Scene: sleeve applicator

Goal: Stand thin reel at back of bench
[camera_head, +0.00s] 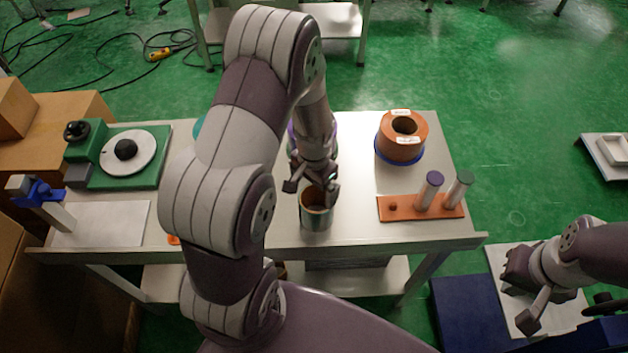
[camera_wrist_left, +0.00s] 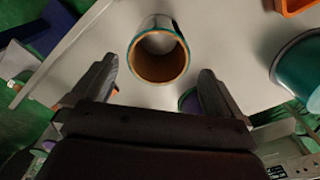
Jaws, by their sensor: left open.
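A slim hollow reel (camera_head: 316,217) stands upright near the front middle of the bench (camera_head: 370,222). It has a grey-green outside and an orange-brown inside. My left gripper (camera_head: 311,188) is open just above and behind its rim in the head view. In the left wrist view the reel (camera_wrist_left: 160,70) shows ahead, between the two spread fingers, not gripped. A purple-edged reel (camera_head: 293,138) is mostly hidden behind my left arm. A wide orange reel with a blue base (camera_head: 401,140) stands at the back right. My right gripper (camera_head: 523,300) is open and empty, off the bench's right side.
A green machine with a white disc (camera_head: 125,153) fills the bench's back left. An orange peg base (camera_head: 420,208) with purple-topped and green-topped posts stands at the front right. A teal thing (camera_head: 199,125) is partly hidden by my arm. Cardboard boxes (camera_head: 55,135) stand left.

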